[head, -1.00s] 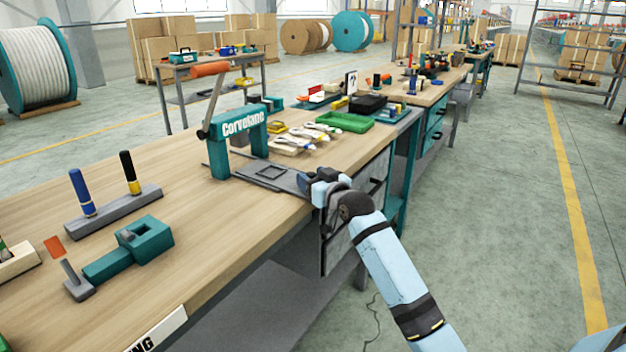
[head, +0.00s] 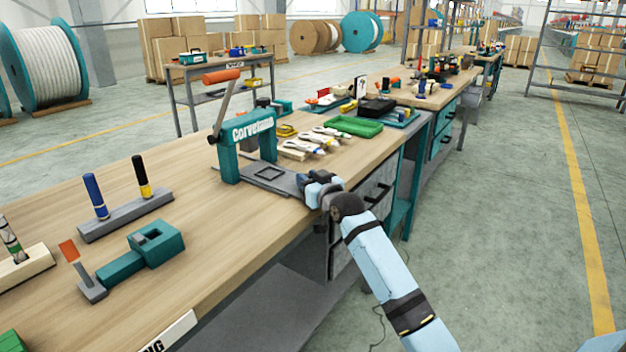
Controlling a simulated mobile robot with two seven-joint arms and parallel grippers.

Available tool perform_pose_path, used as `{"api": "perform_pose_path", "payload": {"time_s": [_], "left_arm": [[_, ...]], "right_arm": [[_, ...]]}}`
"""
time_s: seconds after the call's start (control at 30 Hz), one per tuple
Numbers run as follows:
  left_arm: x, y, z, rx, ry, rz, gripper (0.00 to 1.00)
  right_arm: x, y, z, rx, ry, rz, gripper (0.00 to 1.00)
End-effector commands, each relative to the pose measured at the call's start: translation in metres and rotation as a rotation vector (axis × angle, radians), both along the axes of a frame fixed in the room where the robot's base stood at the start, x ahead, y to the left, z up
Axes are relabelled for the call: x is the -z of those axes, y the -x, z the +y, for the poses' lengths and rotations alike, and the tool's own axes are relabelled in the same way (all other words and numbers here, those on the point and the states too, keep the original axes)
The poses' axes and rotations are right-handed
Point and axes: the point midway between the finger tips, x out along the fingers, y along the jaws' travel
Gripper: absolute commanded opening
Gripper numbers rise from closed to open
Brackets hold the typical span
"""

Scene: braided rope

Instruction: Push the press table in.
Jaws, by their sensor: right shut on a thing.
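The teal press (head: 246,143) marked "Corvelane" stands on the wooden bench, with its orange-handled lever (head: 221,76) raised. The press table (head: 284,181) is a flat grey plate with a dark square outline on it. It lies at the foot of the press and sticks out toward the bench's front edge. My right gripper (head: 310,184) is shut on the outer end of the press table; its fingertips are partly hidden by the wrist. My left gripper is not in view.
Light-handled tools (head: 318,140) and a green tray (head: 353,126) lie beyond the press. A grey stand (head: 126,213) with upright tools and a teal block tool (head: 150,249) are nearer. Drawers (head: 378,187) are below my right wrist.

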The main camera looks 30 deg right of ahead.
Motion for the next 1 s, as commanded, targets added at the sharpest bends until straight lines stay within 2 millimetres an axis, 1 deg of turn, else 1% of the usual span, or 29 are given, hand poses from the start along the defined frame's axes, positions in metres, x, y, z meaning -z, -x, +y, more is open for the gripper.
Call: {"api": "perform_pose_path", "payload": {"time_s": [0.07, 0.1, 0.2, 0.47, 0.57, 0.67, 0.77, 1.0], "left_arm": [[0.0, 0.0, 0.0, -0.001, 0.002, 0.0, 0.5], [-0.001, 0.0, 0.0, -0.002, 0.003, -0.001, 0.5], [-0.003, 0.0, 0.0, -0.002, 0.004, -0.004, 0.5], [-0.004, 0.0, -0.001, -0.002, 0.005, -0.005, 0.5], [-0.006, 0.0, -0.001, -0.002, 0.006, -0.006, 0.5], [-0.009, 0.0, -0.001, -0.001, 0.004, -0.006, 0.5], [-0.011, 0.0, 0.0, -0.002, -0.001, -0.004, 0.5], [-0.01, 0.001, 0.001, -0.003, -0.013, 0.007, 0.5]], "right_arm": [[0.0, 0.0, 0.0, 0.0, 0.001, -0.001, 0.0], [0.0, 0.0, 0.0, 0.0, 0.001, -0.001, 0.34], [0.0, 0.0, 0.0, 0.0, 0.001, -0.001, 0.53], [0.0, 0.001, 0.0, 0.0, 0.001, -0.001, 0.53], [-0.001, 0.006, 0.0, 0.0, 0.001, -0.001, 0.53], [-0.001, 0.019, -0.001, 0.001, 0.002, 0.0, 0.53], [-0.001, 0.04, -0.001, 0.001, 0.003, 0.001, 0.53], [0.0, 0.096, -0.001, 0.0, 0.002, 0.002, 0.53]]}}
